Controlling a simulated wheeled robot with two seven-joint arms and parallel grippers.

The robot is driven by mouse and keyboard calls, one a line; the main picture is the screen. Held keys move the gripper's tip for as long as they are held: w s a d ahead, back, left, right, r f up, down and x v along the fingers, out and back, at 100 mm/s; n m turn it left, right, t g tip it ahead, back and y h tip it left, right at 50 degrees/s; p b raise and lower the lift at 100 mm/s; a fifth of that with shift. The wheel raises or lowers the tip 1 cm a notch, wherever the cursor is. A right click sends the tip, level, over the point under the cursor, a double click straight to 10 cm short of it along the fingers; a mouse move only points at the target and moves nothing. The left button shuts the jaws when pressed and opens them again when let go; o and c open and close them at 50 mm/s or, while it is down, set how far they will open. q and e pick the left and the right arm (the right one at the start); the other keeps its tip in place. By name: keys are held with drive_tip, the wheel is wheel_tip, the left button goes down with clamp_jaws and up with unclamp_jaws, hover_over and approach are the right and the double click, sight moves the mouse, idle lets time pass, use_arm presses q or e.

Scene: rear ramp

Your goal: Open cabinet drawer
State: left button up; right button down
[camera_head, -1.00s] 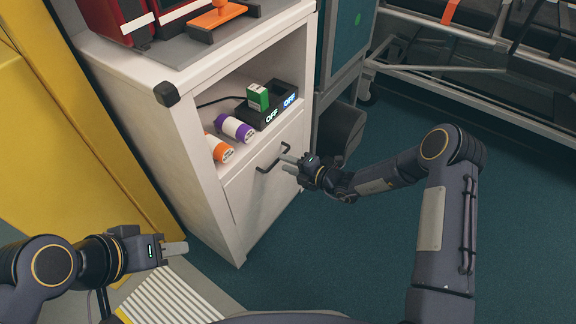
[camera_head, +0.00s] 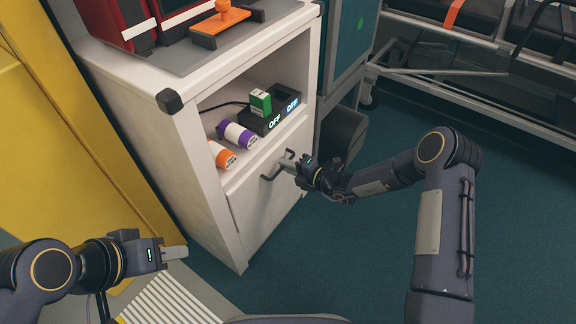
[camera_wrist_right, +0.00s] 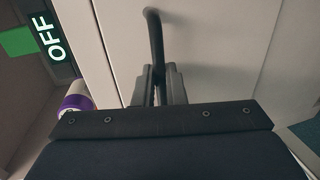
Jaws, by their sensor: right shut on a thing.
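The white cabinet (camera_head: 150,126) stands left of centre with its drawer front (camera_head: 246,203) below an open shelf. The drawer looks flush with the cabinet. Its dark bar handle (camera_head: 270,177) is on the upper part of the front. My right gripper (camera_head: 287,165) is shut on the handle, near its right end. In the right wrist view the handle (camera_wrist_right: 154,35) runs down between the two fingers (camera_wrist_right: 158,84). My left gripper (camera_head: 176,253) is at lower left, apart from the cabinet. Whether its fingers are open or together is unclear.
The shelf holds a purple-banded roll (camera_head: 237,135), an orange-banded roll (camera_head: 221,154), and a green box (camera_head: 260,101) by a dark device marked OFF. A stamp-like orange item (camera_head: 222,19) lies on top. Yellow panels (camera_head: 70,150) stand left.

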drive_tip(key=f+p+v, duration=0.2)
drive_tip(key=p+v, duration=0.1)
drive_tip(key=v, duration=0.9)
drive_tip(key=s+f+p+v, duration=0.1)
drive_tip(key=f+p+v, duration=0.2)
drive_tip(key=v, duration=1)
drive_tip(key=shift+s+d+p, duration=0.25)
drive_tip(key=shift+d+p, duration=0.15)
drive_tip(key=shift+d, duration=0.05)
drive_tip(key=c, duration=1.5)
unclamp_jaws()
drive_tip(key=shift+d, duration=0.2)
drive_tip(key=p+v, duration=0.1)
drive_tip(key=v, duration=0.6)
drive_tip(key=shift+s+d, duration=0.15)
drive_tip(key=shift+d, duration=0.1)
